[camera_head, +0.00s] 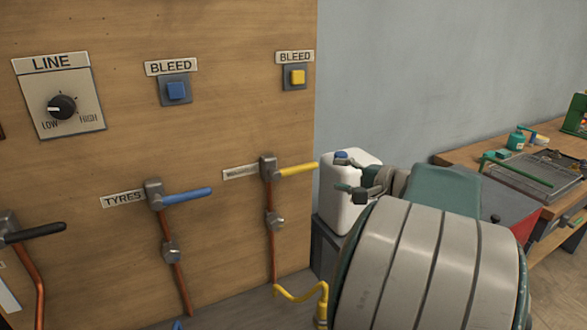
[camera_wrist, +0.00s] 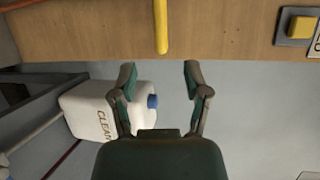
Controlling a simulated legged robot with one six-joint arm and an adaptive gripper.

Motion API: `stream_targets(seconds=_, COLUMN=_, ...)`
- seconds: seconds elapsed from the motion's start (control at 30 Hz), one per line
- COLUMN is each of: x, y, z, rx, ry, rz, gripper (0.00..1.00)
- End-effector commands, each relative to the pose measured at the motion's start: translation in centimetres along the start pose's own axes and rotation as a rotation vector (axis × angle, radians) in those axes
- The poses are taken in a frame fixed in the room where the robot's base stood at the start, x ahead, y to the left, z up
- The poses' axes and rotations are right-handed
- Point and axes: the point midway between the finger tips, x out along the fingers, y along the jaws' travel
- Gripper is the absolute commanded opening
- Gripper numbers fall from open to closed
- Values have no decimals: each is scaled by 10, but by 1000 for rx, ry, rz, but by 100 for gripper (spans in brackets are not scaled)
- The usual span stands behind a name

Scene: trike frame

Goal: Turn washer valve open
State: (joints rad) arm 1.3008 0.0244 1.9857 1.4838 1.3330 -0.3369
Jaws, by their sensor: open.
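A valve with a yellow lever (camera_head: 298,169) sits on an orange vertical pipe on the wooden panel. Its lever points right, across the pipe, slightly upward. The label beside it is unreadable. My gripper (camera_head: 341,174) is open and empty, just right of the lever's free end. In the wrist view, the yellow lever (camera_wrist: 161,25) lies ahead of my gripper (camera_wrist: 159,75), lined up with the gap between the fingers. Its tip appears just short of the fingertips, without visible contact. Another valve, labelled TYRES, has a blue lever (camera_head: 187,195) pointing right.
A black lever (camera_head: 35,233) is at far left. Blue (camera_head: 176,90) and yellow (camera_head: 297,77) BLEED buttons and a LINE knob (camera_head: 62,106) are above. A white jug (camera_head: 340,212) stands behind my gripper. A cluttered workbench (camera_head: 462,153) is right.

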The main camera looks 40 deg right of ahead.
Motion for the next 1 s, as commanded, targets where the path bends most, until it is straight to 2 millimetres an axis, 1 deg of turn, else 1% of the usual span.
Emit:
stream_targets(seconds=0.17, x=28, y=1, z=2, rx=0, ry=-7, rz=3, gripper=61)
stream_targets(seconds=0.4, x=73, y=1, z=1, rx=-1, ry=-7, rz=3, gripper=61)
stream_targets(seconds=0.53, x=92, y=1, z=1, rx=0, ry=-6, rz=4, gripper=61)
stream_targets(seconds=0.7, x=104, y=1, z=1, rx=0, ry=-4, rz=4, gripper=61)
stream_targets(seconds=0.97, x=105, y=1, z=1, rx=0, ry=-3, rz=4, gripper=61)
stream_targets(seconds=1.0, x=105, y=1, z=1, rx=0, ry=-3, rz=4, gripper=48)
